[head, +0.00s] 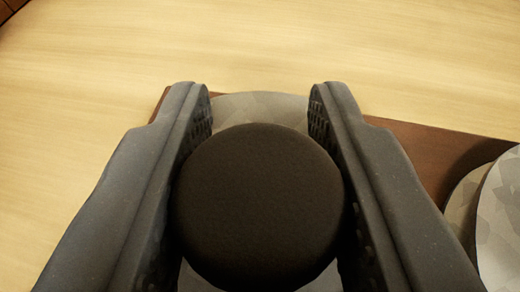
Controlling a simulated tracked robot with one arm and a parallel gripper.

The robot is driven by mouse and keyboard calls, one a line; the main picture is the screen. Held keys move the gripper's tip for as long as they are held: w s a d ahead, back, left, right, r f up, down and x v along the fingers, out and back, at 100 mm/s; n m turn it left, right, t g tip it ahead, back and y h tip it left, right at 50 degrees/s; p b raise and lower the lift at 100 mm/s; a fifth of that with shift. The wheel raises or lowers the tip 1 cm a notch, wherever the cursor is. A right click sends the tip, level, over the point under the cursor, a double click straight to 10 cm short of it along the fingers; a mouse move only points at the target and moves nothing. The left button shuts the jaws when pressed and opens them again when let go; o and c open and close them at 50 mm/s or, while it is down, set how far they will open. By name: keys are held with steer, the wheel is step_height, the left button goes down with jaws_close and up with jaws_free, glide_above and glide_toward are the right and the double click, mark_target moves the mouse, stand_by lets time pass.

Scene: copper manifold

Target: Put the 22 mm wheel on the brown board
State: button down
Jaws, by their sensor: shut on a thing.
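My gripper (261,98) is shut on a dark, round, flat-topped piece (260,205), which sits between its two grey fingers. It looks like the wheel, but no size marking shows, so I cannot tell whether it is the 22 mm one. The brown board (430,145) lies beyond and below the fingers, with its far edge running across the picture. The held piece appears over the board; I cannot tell whether it touches anything below. The fingers and the piece hide much of the board.
A grey mottled disc (260,103) shows partly behind the held piece. Two more pale round pieces overlap at the right edge, the nearer one (503,225) larger in view. The light wooden table (270,45) is clear beyond the board and at the left.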

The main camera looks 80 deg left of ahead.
steer(key=shift+f, duration=0.15)
steer(key=c, duration=1.1)
jaws_free()
steer(key=shift+o, duration=0.2)
steer(key=shift+d+r, duration=0.15)
steer(key=shift+r, duration=0.05)
steer(key=p+v, duration=0.1)
steer(key=v, duration=1)
steer(key=shift+d, duration=0.35)
steer(key=shift+s+r, duration=0.1)
steer(key=shift+s, duration=0.05)
